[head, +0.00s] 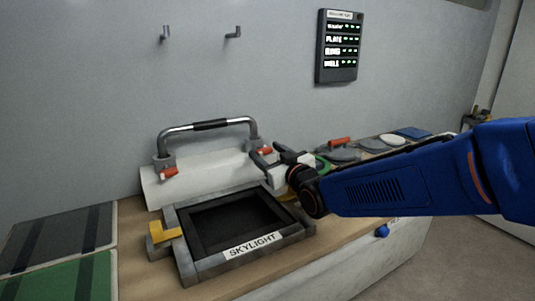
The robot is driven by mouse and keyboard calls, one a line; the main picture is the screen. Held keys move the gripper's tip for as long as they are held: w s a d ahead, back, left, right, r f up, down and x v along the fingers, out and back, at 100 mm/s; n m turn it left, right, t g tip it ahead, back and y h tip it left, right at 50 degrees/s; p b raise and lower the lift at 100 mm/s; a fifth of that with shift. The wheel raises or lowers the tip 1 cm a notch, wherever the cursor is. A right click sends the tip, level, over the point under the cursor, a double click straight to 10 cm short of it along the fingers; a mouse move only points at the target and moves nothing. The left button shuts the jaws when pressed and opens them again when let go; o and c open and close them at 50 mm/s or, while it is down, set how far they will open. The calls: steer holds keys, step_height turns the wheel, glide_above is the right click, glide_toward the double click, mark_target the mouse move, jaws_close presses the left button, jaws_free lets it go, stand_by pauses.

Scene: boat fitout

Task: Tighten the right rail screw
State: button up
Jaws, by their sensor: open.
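A chrome rail (184,129) with a black grip stands on a white curved base (205,175) behind the skylight frame. Its left foot has an orange-red screw handle (169,173). The right screw handle (265,150) is orange-red too and shows just at my gripper's tip. My gripper (262,163) is open and reaches in from the right at the rail's right foot. One finger overlaps the handle in the picture; I cannot tell whether they touch. The gripper hides part of the right foot.
A grey frame labelled SKYLIGHT (250,246) lies in front, with a yellow lever (163,233) at its left. Several discs and plates, one with a red handle (340,142), lie behind my arm. Dark and green panels (60,280) lie at left. A display (339,46) hangs on the wall.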

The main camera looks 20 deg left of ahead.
steer(key=v, duration=1.7)
steer(key=shift+s, duration=0.2)
steer(key=shift+d, duration=0.15)
